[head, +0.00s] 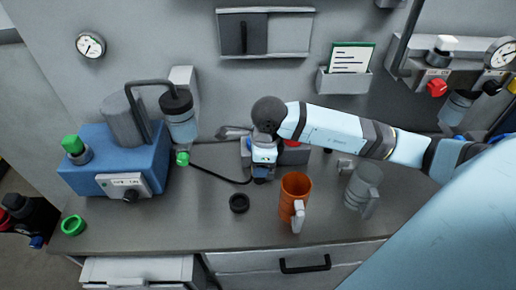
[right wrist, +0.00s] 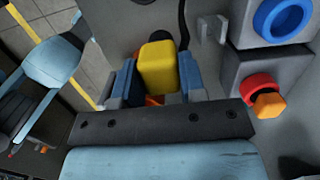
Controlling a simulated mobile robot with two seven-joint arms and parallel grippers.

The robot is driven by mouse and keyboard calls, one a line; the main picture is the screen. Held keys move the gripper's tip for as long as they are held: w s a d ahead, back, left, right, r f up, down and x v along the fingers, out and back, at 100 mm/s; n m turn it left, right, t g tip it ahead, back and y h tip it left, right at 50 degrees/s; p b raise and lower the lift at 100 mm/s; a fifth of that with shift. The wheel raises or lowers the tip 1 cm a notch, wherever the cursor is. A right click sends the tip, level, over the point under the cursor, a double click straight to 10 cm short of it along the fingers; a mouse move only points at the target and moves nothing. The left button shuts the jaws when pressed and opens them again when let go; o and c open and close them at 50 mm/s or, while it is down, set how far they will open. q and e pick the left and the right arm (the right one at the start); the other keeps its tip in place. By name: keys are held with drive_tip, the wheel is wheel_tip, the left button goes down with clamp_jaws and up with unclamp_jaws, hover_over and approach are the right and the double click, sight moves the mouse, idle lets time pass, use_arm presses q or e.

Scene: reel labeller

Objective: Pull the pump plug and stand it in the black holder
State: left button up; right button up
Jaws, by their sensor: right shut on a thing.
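My right gripper (head: 262,174) is low over the worktop, in front of the grey socket block (head: 297,156) at the back wall. In the right wrist view its blue fingers (right wrist: 158,82) are shut on a yellow plug (right wrist: 158,66). A black cable (head: 216,175) runs from the green fitting beside the pump (head: 125,160) towards this gripper. The gripper hides most of the plug in the head view, and I cannot tell whether it is clear of its socket. The black holder (head: 239,203), a ring, lies on the worktop just left of the gripper. I do not see my left gripper.
An orange mug (head: 294,197) stands close to the right of the gripper, with a clear mug (head: 362,187) further right. A green ring (head: 73,225) lies at the worktop's front left. Sockets with blue (right wrist: 283,18) and red (right wrist: 257,88) rings are beside the plug.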

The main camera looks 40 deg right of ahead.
drive_tip(key=shift+s+a, duration=0.45)
drive_tip(key=shift+s, duration=0.2)
wheel_tip(320, 180, up, 7)
drive_tip(key=p, duration=0.3)
drive_tip(key=shift+s, duration=0.1)
